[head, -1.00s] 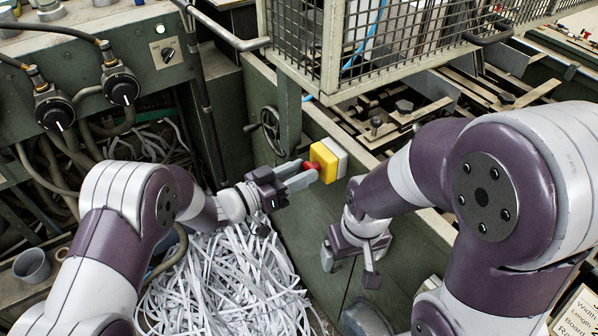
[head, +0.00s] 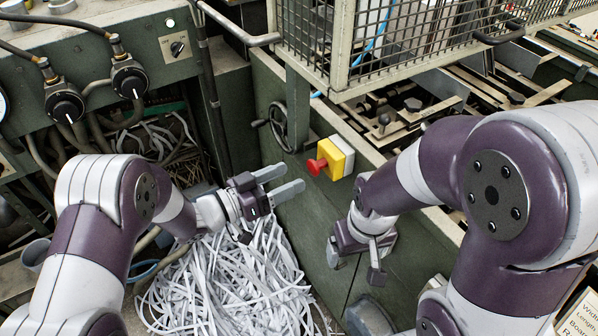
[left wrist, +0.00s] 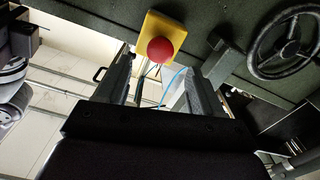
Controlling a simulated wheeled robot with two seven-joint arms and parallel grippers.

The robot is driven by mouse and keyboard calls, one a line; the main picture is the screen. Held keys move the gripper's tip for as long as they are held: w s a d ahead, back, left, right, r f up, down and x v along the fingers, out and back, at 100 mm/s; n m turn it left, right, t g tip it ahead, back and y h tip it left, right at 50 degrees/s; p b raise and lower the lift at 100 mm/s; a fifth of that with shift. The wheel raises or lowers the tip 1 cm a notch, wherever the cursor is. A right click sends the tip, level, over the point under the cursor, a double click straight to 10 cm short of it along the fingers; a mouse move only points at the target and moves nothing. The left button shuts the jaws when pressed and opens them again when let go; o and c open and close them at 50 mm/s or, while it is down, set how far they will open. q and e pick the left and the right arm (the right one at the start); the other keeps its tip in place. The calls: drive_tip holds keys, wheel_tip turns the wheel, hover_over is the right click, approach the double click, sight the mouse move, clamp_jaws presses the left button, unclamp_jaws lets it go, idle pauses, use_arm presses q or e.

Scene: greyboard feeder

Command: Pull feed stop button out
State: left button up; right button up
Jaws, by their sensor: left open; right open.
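The feed stop button is a red mushroom head (head: 317,166) on a yellow box (head: 338,158) with a pale back, fixed to the green machine panel. The red head stands out from the box face. In the left wrist view the red button (left wrist: 161,50) shows beyond and between the fingers. My left gripper (head: 283,181) is open and empty, a little to the left of the button and apart from it. My right gripper (head: 357,272) hangs below the button in front of the green panel, open and empty.
A handwheel (head: 281,127) sits on the panel left of the button. A wire mesh guard (head: 440,40) overhangs above right. Shredded paper strips (head: 225,285) are heaped below my left gripper. Cables and dark knobs (head: 65,104) are at the left.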

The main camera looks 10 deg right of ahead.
use_arm(q)
drive_tip(key=v, duration=0.8)
drive_tip(key=shift+a, duration=0.2)
drive_tip(key=shift+s, duration=0.1)
